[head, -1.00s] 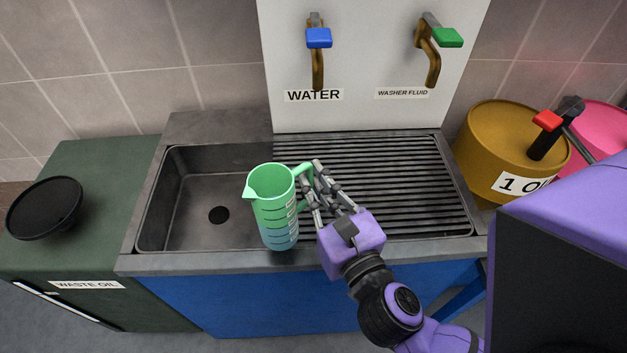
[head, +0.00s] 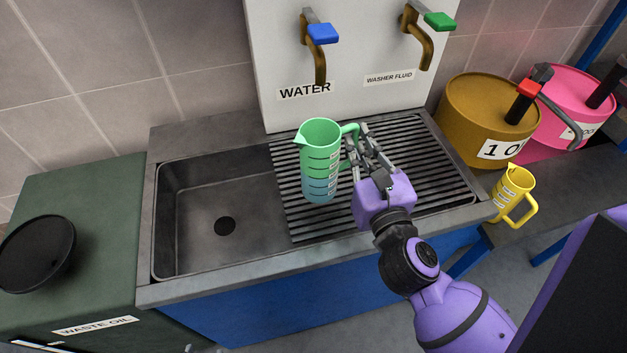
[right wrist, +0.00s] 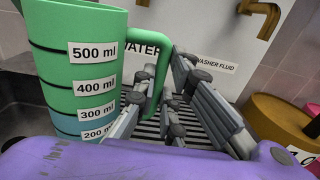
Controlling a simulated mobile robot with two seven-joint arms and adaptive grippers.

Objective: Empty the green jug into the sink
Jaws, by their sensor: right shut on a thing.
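The green jug (head: 320,160) is upright, its spout to the left, above the left part of the ribbed drainboard (head: 420,180). Bluish liquid shows in its lower part. My right gripper (head: 358,148) is shut on the jug's handle from the right. In the right wrist view the jug (right wrist: 75,65), with millilitre labels, stands at the left beside the fingers (right wrist: 165,100). The sink basin (head: 205,245), with a dark drain hole, lies left of the jug and looks empty. My left gripper is not in view.
Water tap (head: 320,60) and washer fluid tap (head: 425,45) hang from the white panel behind. A yellow jug (head: 512,192) and brown drum (head: 480,110) stand right. A black bowl-like funnel (head: 36,250) tops the green waste oil cabinet (head: 95,200) left.

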